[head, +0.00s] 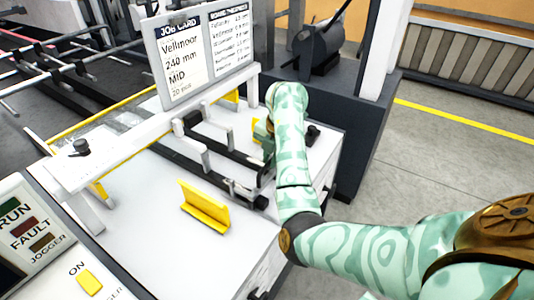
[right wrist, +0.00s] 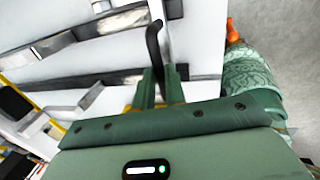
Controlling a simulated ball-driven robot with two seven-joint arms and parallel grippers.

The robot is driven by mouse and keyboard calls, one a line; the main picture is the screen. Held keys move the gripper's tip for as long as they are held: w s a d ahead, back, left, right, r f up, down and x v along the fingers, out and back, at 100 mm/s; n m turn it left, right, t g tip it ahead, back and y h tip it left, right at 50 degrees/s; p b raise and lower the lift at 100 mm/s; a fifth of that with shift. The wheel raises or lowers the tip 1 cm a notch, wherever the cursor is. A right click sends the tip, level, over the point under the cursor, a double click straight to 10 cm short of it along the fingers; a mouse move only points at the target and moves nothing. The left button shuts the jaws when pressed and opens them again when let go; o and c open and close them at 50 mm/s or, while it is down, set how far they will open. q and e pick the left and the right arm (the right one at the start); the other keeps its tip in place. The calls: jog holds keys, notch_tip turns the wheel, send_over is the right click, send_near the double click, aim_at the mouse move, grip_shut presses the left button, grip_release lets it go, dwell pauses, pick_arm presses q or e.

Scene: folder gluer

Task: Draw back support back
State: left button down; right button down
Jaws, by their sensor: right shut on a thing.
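My right gripper (right wrist: 160,84) is shut on a dark, curved upright handle (right wrist: 154,42), which rises between its two green fingers in the right wrist view. I take this handle to be part of the back support, but I cannot tell for sure. In the head view my right arm reaches over the right end of the white feeder table (head: 160,220), and the gripper (head: 263,136) is mostly hidden behind the forearm. It is beside dark rails (head: 228,157) that run across the table. My left gripper is not in view.
A yellow angled bracket (head: 205,207) stands on the table in front of the rails. A job card board (head: 205,50) stands on the white crossbar (head: 130,150) behind. A control panel (head: 32,232) is at lower left. Grey floor (head: 440,150) is open at right.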

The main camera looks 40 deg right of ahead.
jog(key=s+d+p, duration=0.3)
jog(key=s+p, duration=0.1)
jog(key=s, duration=0.3)
jog(key=shift+s, duration=0.15)
jog(key=shift+d+f, duration=0.1)
jog(key=c, duration=1.6)
grip_release()
jog(key=shift+o, duration=0.7)
jog(key=shift+s, duration=0.2)
jog(key=shift+w, duration=0.1)
